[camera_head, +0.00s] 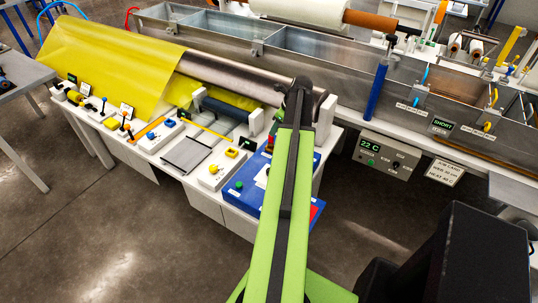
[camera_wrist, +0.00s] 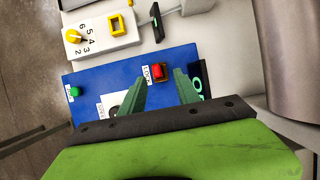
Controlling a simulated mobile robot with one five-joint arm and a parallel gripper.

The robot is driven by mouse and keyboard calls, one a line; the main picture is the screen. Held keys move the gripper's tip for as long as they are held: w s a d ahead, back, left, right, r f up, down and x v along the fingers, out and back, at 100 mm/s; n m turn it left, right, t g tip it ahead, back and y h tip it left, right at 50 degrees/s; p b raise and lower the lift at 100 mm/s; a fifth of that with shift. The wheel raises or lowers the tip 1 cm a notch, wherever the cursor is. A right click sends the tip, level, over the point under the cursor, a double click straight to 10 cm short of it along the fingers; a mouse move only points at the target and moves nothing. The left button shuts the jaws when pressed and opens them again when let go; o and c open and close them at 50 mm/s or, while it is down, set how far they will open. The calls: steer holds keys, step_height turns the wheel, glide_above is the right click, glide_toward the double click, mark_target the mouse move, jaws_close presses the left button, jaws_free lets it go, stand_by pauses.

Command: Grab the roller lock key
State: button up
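A small red block (camera_wrist: 157,71), with a label reading LOCK beside it, stands on a blue panel (camera_wrist: 88,84) in the wrist view; it looks like the roller lock key. My gripper (camera_wrist: 159,78) is open, with its two green fingers apart. The red block appears between the fingertips, but I cannot tell whether they are at its height. Nothing is held. In the head view the blue panel (camera_head: 248,200) lies partly behind my arm, and a small red spot (camera_head: 270,146) shows near its upper edge.
A green button (camera_wrist: 75,91) is on the panel. A white control box (camera_wrist: 103,36) with yellow knobs stands beside it. A large metal roller (camera_wrist: 292,55) is at the right. In the head view, yellow film (camera_head: 110,55) drapes at left and a long metal trough (camera_head: 330,45) runs behind.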

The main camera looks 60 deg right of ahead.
mark_target(271, 139)
steer(key=b+x, duration=0.1)
steer(key=x, duration=0.1)
steer(key=shift+f, duration=0.4)
steer(key=shift+w+f, duration=0.1)
steer(key=b+x, duration=0.5)
steer(key=shift+s+a+f, duration=0.2)
steer(key=shift+s+a, duration=0.05)
steer(key=shift+a, duration=0.05)
steer(key=shift+r, duration=0.15)
jaws_close()
